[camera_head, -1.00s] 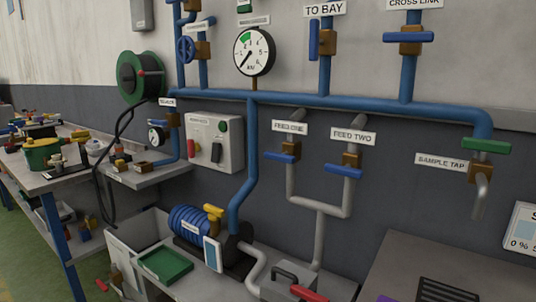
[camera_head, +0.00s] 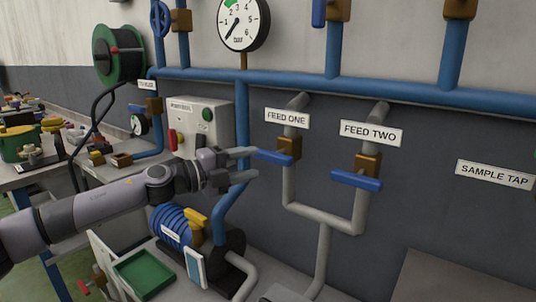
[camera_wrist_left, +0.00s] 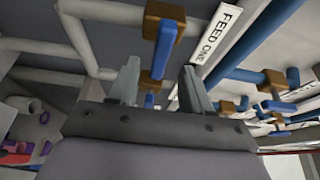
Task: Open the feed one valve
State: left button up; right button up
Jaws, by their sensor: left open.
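The feed one valve has a brass body (camera_head: 289,148) and a blue lever handle (camera_head: 274,157) lying crosswise to its grey pipe, under the label FEED ONE (camera_head: 287,117). My left gripper (camera_head: 254,162) is open and empty, just left of the handle's left end, fingers pointing right. In the left wrist view the feed one handle (camera_wrist_left: 163,50) shows beyond and between the two fingertips (camera_wrist_left: 160,75); I cannot tell whether they touch. The label also shows there (camera_wrist_left: 220,32). My right gripper is not in view.
The feed two valve (camera_head: 357,180), also with a crosswise blue handle, stands just to the right. A blue pipe (camera_head: 243,115) runs down left of feed one. A grey control box (camera_head: 200,124) is behind my wrist; a blue pump (camera_head: 171,228) is below.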

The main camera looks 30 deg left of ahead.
aim_at(268, 158)
pick_arm(q)
jog(key=p+x, duration=0.1)
jog(key=x, duration=0.4)
jog(key=shift+w+d+r, duration=0.1)
jog(key=shift+w+d, duration=0.15)
jog(key=shift+d, duration=0.05)
jog(key=shift+w+d+p, duration=0.35)
jog(key=shift+w, duration=0.2)
jog(key=shift+c, duration=0.3)
grip_shut()
